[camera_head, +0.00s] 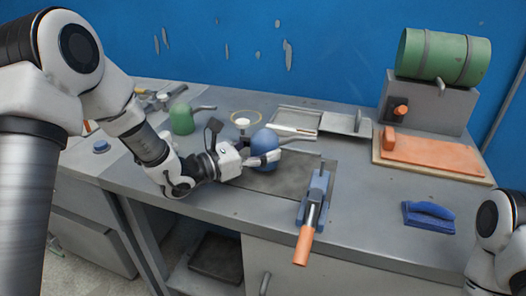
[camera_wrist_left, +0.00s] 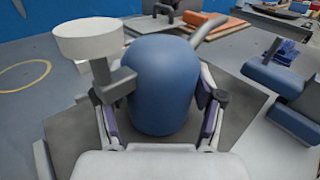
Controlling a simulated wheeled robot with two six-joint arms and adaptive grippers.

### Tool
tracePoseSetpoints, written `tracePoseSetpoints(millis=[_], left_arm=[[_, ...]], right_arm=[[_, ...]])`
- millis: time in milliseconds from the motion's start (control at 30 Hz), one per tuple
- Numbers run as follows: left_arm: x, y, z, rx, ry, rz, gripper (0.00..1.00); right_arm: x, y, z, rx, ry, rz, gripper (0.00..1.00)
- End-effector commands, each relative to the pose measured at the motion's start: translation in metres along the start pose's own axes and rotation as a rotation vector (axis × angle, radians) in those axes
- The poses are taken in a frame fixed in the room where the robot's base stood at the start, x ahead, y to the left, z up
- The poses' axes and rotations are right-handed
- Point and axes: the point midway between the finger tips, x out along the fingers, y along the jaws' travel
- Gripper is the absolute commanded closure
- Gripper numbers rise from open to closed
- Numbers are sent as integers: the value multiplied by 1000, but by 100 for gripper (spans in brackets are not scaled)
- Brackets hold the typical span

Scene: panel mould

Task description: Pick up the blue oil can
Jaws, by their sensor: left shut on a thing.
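The blue oil can (camera_head: 264,142) has a rounded body and a thin grey spout pointing right. My left gripper (camera_head: 256,156) is shut around its body, coming from the left. In the left wrist view the blue oil can (camera_wrist_left: 163,85) fills the space between the fingers of my left gripper (camera_wrist_left: 160,115), with a finger on each side. A white round cup-like part on a grey bracket stands at its left there. I cannot tell whether the can is clear of the dark plate below. My right gripper is not in view; only part of my right arm shows.
A green oil can (camera_head: 182,118) stands behind left. A blue clamp with an orange handle (camera_head: 304,243) lies at the bench's front edge. A blue float (camera_head: 428,215), an orange board (camera_head: 430,151) and metal trays (camera_head: 296,119) are further right. The bench between clamp and float is clear.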

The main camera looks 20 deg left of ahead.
Motion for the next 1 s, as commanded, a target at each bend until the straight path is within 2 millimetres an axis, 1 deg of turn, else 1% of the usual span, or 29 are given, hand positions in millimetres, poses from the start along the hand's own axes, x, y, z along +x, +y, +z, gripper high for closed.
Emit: tracePoseSetpoints(millis=[33, 167, 233, 367, 600, 700, 833, 1000], left_arm=[[0, 0, 8, 3, -4, 0, 80], [-2, 0, 26, 2, -4, 1, 80], [-17, -5, 25, -4, -5, 4, 80], [-46, -16, 28, -7, -7, 4, 80], [-109, -40, 37, -9, -13, 3, 80], [-127, -48, 39, -7, -12, 1, 80], [-141, -51, 39, -4, -6, 5, 80], [-149, -56, 38, 0, -4, 0, 80]], right_arm=[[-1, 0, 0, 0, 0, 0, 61], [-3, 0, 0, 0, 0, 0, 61], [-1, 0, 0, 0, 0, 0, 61], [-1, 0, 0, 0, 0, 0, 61], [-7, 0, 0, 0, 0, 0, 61], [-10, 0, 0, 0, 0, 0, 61], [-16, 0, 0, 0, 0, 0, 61], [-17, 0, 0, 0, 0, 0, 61]])
